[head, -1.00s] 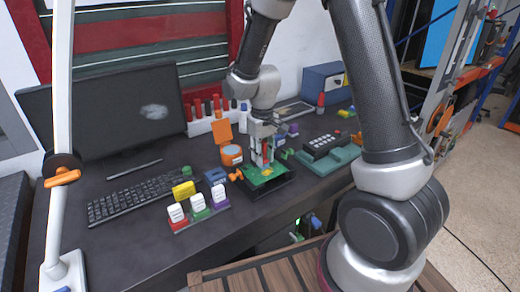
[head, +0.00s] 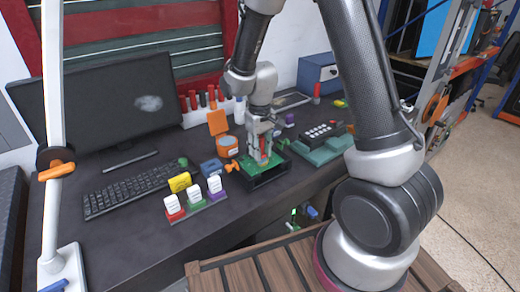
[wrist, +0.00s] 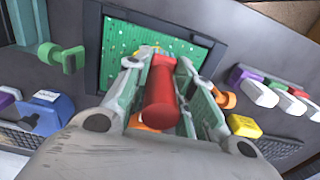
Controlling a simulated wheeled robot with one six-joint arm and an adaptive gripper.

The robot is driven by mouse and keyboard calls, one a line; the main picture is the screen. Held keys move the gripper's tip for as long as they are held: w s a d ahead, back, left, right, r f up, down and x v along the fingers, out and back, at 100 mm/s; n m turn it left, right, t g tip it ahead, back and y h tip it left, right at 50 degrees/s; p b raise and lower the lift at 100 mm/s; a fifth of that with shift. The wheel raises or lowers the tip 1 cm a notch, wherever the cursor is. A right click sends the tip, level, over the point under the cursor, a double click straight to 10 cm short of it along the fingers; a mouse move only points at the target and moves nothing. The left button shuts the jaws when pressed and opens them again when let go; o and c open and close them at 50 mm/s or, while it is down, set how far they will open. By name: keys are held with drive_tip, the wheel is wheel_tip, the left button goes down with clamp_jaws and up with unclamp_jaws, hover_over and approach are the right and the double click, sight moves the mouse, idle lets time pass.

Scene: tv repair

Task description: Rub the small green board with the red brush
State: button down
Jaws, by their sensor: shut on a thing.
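The small green board (head: 252,167) lies in a black frame on the dark desk, and it fills the upper middle of the wrist view (wrist: 118,48). My gripper (head: 261,155) is over the board, pointing down. It is shut on the red brush (wrist: 162,100), whose red handle stands between the fingers. The red brush also shows as a small red strip in the head view (head: 265,149).
A rack of labelled blocks (head: 196,202), a yellow block (head: 180,182) and a keyboard (head: 130,189) are to the left. A keypad device (head: 322,140) stands right.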

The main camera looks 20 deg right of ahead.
drive_tip(key=shift+f, duration=0.8)
idle(1.1)
drive_tip(key=shift+w+d+r, duration=0.1)
drive_tip(key=shift+w+d, duration=0.05)
drive_tip(key=shift+d, duration=0.4)
drive_tip(key=shift+w+d, duration=0.15)
drive_tip(key=shift+d, duration=0.4)
drive_tip(key=shift+d, duration=0.15)
drive_tip(key=shift+w+d, duration=0.15)
drive_tip(key=shift+d, duration=0.35)
drive_tip(key=shift+w+d, duration=0.15)
drive_tip(key=shift+d, duration=0.35)
drive_tip(key=shift+s+a, duration=0.1)
drive_tip(key=shift+s+a, duration=0.15)
drive_tip(key=shift+a, duration=0.6)
